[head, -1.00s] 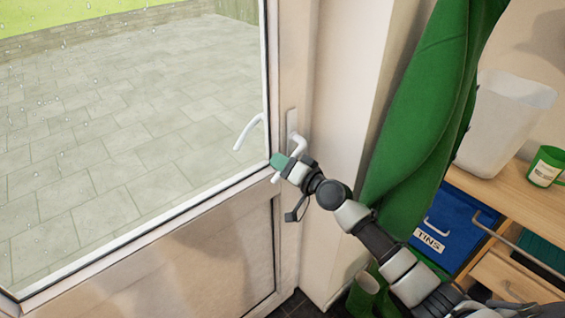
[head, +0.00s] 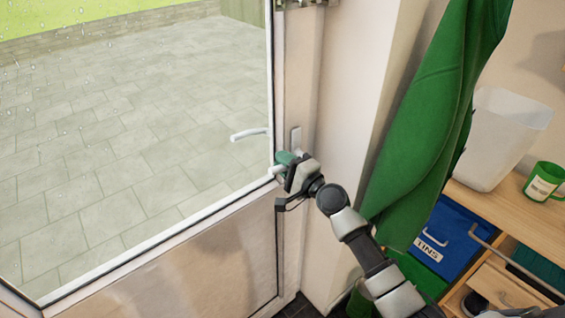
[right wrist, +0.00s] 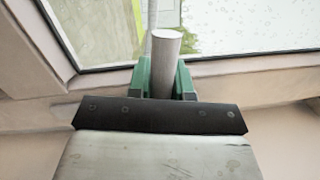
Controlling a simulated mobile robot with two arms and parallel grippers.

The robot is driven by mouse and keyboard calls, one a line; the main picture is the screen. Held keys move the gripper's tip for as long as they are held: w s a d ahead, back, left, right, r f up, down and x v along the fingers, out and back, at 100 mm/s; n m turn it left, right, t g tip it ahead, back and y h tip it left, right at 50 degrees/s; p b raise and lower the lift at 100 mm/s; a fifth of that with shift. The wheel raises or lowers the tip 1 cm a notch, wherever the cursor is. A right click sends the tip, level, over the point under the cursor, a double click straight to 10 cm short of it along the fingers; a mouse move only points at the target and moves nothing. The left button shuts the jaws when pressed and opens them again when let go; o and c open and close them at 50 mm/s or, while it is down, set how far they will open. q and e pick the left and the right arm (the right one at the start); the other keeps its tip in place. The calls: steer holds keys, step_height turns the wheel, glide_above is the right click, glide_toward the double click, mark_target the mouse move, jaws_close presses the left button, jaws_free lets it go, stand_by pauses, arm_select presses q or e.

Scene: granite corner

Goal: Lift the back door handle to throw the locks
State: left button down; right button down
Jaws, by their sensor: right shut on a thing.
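The back door handle is a pale lever (head: 277,171) on a narrow upright backplate (head: 295,138) on the door's frame, at the middle of the head view. My right gripper (head: 285,163) is shut on the lever; my wrist and fingers hide much of it. In the right wrist view the lever is a grey round bar (right wrist: 167,62) between my green fingers (right wrist: 166,82). A second pale handle shape (head: 250,133) shows in the glass, nearly level; I cannot tell whether it is outside or a reflection. My left gripper is not in view.
The door has a large rain-spotted pane (head: 130,150) over a solid lower panel (head: 200,255). A green cloth (head: 430,130) hangs close right of my arm. Further right are a shelf with a white bin (head: 505,140), a green mug (head: 543,181) and a blue TINS box (head: 452,236).

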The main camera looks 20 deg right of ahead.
steer(key=shift+w+d+r+m+t+h+p, duration=0.15)
steer(key=shift+d+r+m+h+p, duration=0.2)
steer(key=shift+r+m+p, duration=0.65)
steer(key=shift+w+d+r+m+t+h+p, duration=0.15)
steer(key=shift+d+r+m+p, duration=0.3)
steer(key=shift+m, duration=0.95)
steer(key=shift+r, duration=0.15)
steer(key=c, duration=1)
jaws_free()
steer(key=shift+f, duration=0.2)
steer(key=b+v, duration=0.2)
steer(key=v, duration=0.8)
steer(key=shift+s+d, duration=0.2)
steer(key=shift+s, duration=0.15)
